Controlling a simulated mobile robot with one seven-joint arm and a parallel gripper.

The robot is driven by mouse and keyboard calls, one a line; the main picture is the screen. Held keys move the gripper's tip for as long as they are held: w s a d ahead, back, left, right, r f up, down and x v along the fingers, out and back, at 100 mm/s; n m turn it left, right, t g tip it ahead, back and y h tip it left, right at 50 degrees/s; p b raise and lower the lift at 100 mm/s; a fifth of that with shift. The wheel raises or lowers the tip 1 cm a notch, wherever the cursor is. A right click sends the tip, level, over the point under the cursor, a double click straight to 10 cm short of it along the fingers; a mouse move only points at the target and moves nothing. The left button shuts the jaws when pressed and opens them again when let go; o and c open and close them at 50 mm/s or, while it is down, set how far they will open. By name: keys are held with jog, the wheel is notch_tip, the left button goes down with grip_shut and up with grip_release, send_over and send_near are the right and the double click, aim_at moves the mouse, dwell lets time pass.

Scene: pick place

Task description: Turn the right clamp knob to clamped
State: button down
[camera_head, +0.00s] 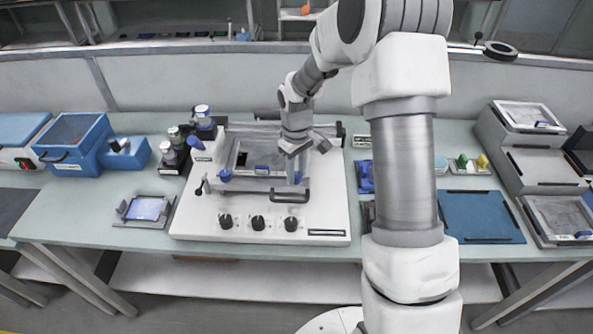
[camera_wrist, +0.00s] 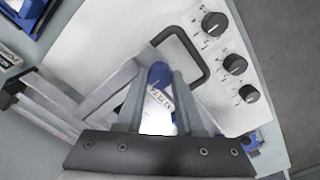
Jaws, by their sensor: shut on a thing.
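The white machine (camera_head: 190,222) stands on the bench with a recessed grey frame in its top. My gripper (camera_head: 297,172) points down over the frame's right front corner. In the wrist view, my gripper (camera_wrist: 160,85) is shut on the blue right clamp knob (camera_wrist: 159,74), which shows between the two fingers. A white plate with dark markings (camera_wrist: 158,110) lies by the knob, and its text is too small to read. The left clamp knob (camera_head: 225,175) is blue and sits at the frame's left front corner. The fingers partly hide the right knob.
A dark handle (camera_head: 290,196) stands up in front of my gripper, and it also shows in the wrist view (camera_wrist: 200,60). Several black dials (camera_head: 258,222) line the machine's front. A small lever (camera_head: 199,188) is at left. A phone-like tablet (camera_head: 146,208) lies left of the machine.

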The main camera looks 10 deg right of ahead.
aim_at(296, 174)
dwell(0.3)
jog(key=c, duration=0.5)
grip_release()
jog(key=shift+c, duration=0.2)
notch_tip(296, 174, up, 18)
jog(key=shift+f, duration=0.25)
jog(key=s+r+m+t, duration=0.3)
jog(key=s+r, duration=0.6)
jog(key=s, duration=0.4)
jog(key=s+f+m+t, duration=0.1)
jog(key=s+m+t, duration=0.1)
jog(key=s, duration=1)
jog(key=shift+s+d+m+t, duration=0.3)
jog(key=shift+d+m, duration=0.05)
jog(key=shift+m, duration=0.25)
